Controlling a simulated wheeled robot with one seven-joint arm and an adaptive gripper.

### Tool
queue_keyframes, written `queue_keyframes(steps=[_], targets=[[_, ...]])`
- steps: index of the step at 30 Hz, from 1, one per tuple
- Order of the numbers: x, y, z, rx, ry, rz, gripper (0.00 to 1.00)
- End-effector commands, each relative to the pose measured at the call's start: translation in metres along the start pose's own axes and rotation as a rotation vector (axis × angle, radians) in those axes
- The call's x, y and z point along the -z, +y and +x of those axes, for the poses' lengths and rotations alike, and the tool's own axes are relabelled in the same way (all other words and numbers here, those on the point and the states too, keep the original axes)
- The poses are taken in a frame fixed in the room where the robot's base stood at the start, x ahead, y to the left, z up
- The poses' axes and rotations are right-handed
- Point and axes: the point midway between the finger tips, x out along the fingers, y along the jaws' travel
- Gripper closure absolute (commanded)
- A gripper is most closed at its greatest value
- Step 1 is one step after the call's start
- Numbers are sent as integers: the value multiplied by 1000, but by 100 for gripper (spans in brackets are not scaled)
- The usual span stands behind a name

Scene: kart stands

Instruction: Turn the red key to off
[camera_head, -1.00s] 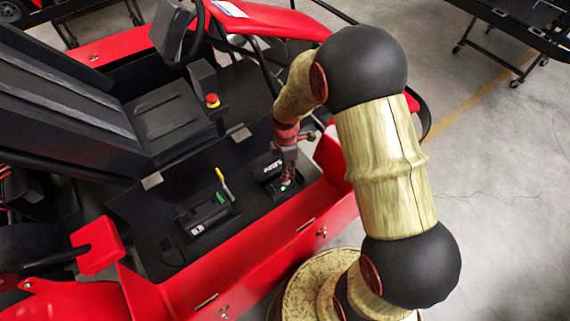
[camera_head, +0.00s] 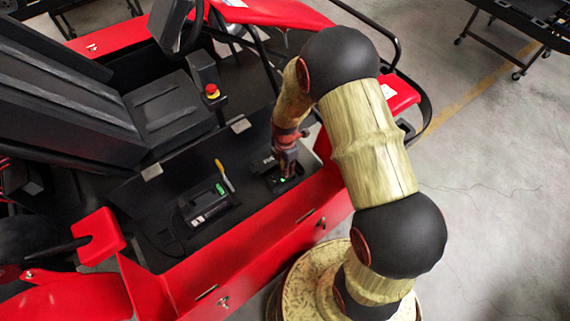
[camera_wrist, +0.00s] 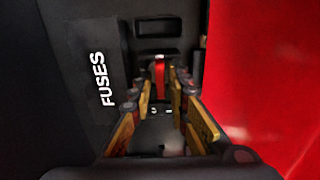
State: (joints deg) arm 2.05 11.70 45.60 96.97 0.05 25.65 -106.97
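The red key (camera_wrist: 160,78) shows in the wrist view as a narrow upright red strip on the black fuse box (camera_wrist: 92,85), which is lettered FUSES. My gripper (camera_wrist: 162,88) points at it, with one yellow-brown finger on each side. Dark gaps show between the fingers and the key, so the gripper looks partly open around it and not closed on it. The key is hidden there by my gripper.
The kart's red side panel (camera_head: 245,252) runs close beside the box; red also fills the right of the wrist view (camera_wrist: 262,70). A black device with a green part (camera_head: 208,205) and a yellow-handled item (camera_head: 224,175) lie to the left. A red button (camera_head: 212,91) stands behind.

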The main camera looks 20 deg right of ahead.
Motion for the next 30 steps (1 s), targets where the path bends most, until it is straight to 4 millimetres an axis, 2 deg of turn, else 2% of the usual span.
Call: queue_keyframes(steps=[9, 19, 30], targets=[[0, 0, 3, 0, 0, 0, 83], [0, 0, 3, 0, 0, 1, 100], [0, 0, 3, 0, 0, -12, 100]])
